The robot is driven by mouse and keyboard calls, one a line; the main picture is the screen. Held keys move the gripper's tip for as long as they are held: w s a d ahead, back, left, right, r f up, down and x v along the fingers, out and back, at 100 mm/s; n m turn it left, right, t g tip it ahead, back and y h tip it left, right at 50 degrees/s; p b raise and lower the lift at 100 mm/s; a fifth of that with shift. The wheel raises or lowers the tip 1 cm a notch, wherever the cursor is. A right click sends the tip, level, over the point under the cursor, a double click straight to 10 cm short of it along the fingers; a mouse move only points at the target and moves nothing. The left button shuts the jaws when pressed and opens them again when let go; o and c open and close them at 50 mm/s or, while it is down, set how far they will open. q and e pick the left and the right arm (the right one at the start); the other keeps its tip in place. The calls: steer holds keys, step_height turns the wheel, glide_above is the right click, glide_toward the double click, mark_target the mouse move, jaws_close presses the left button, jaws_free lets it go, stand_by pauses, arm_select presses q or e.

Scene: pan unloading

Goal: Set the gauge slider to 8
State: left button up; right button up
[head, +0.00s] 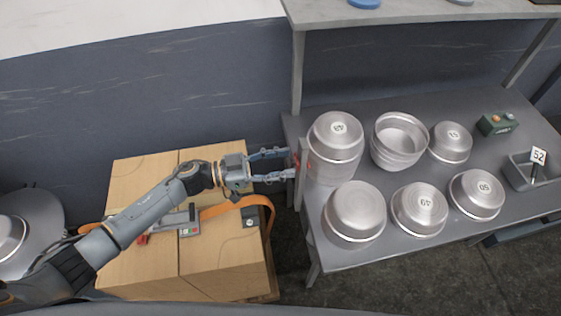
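A thin upright gauge post (303,180) stands at the left edge of the grey metal table. A small red part, which looks like the slider (296,160), shows on it; the scale numbers are too small to read. My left gripper (290,163) reaches in from the left. Its two fingers are spread apart, with the tips close to the red part. I cannot tell whether they touch it. My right gripper is not in view.
Several metal pans stand on the table (292,125), some stacked (335,140). A green box (497,124) and a grey bin (520,176) with a 52 sign are at the right. Cardboard boxes (225,265) with an orange strap lie below my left arm. A shelf (420,12) overhangs the back.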

arm_select(q)
steer(key=v, duration=1.2)
stand_by(0.3)
